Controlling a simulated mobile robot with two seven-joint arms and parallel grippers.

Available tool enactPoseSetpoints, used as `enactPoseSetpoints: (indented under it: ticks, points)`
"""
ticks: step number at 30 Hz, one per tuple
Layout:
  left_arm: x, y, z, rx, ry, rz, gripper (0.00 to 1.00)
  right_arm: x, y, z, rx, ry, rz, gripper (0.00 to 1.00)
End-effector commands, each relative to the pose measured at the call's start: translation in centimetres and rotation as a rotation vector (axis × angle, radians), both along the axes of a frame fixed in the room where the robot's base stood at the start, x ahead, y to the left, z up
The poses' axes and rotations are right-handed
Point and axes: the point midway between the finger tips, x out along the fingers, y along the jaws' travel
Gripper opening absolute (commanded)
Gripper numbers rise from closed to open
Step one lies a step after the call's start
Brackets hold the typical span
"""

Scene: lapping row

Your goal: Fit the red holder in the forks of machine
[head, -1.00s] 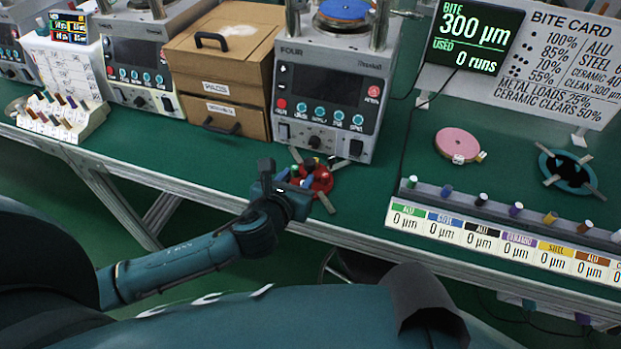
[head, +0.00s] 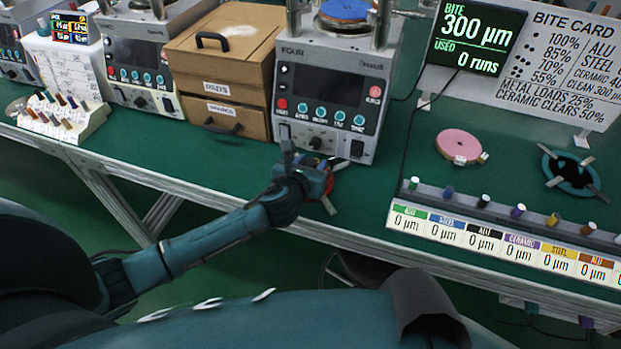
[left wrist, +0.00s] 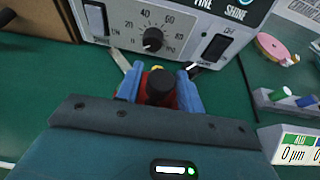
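The red holder (head: 329,186), a small disc with grey arms, lies on the green bench before the machine marked FOUR (head: 332,75). My left gripper (head: 314,170) is down over it and hides most of it. In the left wrist view, the blue fingers of my left gripper (left wrist: 160,88) stand on either side of the holder's red part (left wrist: 160,98) and a black piece on it. I cannot tell if they press on it. The machine has a blue plate (head: 345,10) between upright posts on top; its forks are not clearly seen. My right gripper is out of view.
A wooden drawer box (head: 222,60) stands left of the machine. A pink disc (head: 458,146), a teal ring (head: 570,172) and a rack (head: 500,208) of coloured pieces lie to the right. The bench between holder and rack is clear.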

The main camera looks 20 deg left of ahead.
Motion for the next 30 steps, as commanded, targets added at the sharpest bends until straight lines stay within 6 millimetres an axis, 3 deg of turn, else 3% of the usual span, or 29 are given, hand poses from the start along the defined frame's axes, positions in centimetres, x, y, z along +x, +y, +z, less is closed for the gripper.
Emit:
enactPoseSetpoints:
  ticks: [14,30]
  points:
    - [-0.06,0.00,-0.01,0.000,0.000,0.000,0.00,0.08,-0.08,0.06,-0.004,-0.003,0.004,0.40]
    - [-0.02,-0.02,0.21,-0.001,-0.004,-0.001,0.00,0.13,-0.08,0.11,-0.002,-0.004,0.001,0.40]
